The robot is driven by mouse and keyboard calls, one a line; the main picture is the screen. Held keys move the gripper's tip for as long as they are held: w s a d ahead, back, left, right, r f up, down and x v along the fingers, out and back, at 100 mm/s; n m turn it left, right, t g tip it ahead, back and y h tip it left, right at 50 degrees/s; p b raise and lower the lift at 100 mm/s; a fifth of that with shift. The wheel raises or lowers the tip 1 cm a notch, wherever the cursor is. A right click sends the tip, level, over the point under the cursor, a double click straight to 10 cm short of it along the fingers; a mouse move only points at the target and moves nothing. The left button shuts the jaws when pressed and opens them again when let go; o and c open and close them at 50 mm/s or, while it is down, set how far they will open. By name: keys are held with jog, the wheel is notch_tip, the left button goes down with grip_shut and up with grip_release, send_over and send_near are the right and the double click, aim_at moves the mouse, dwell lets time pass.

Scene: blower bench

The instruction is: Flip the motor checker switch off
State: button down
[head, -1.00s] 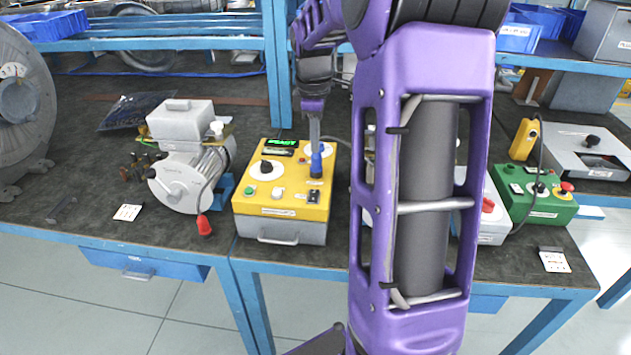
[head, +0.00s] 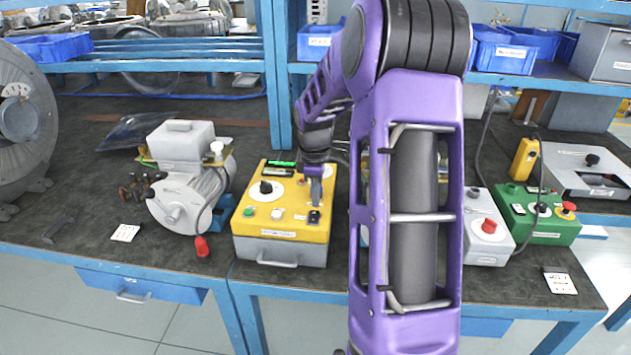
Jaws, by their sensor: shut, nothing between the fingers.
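The motor checker appears to be the yellow-topped box (head: 250,222) with a grey front, standing at the table's front edge left of my arm. Its top carries a black knob on a white dial, a green button, a white button and a lit green strip at the back. A small black switch (head: 314,216) sits at the front right of its top. My gripper (head: 316,200) is shut and empty, pointing down just above and behind this switch. I cannot tell whether the fingertips touch it, nor which way the lever lies.
A grey motor (head: 187,195) with a red-tipped cable stands left of the box. A white box with a red button (head: 488,226) and a green box (head: 548,231) stand to the right. My arm hides the table between. A shelf with blue bins (head: 503,54) runs behind.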

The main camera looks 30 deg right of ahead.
aim_at(315, 218)
jog(key=shift+w+d+f, duration=0.15)
jog(key=shift+f, duration=1.35)
jog(key=shift+w+f, duration=0.1)
jog(key=shift+f, duration=0.15)
jog(key=shift+s+a+f, duration=0.1)
jog(key=shift+s+a, duration=0.15)
jog(key=shift+s, duration=0.2)
jog(key=shift+s+a, duration=0.25)
jog(key=shift+s, duration=0.05)
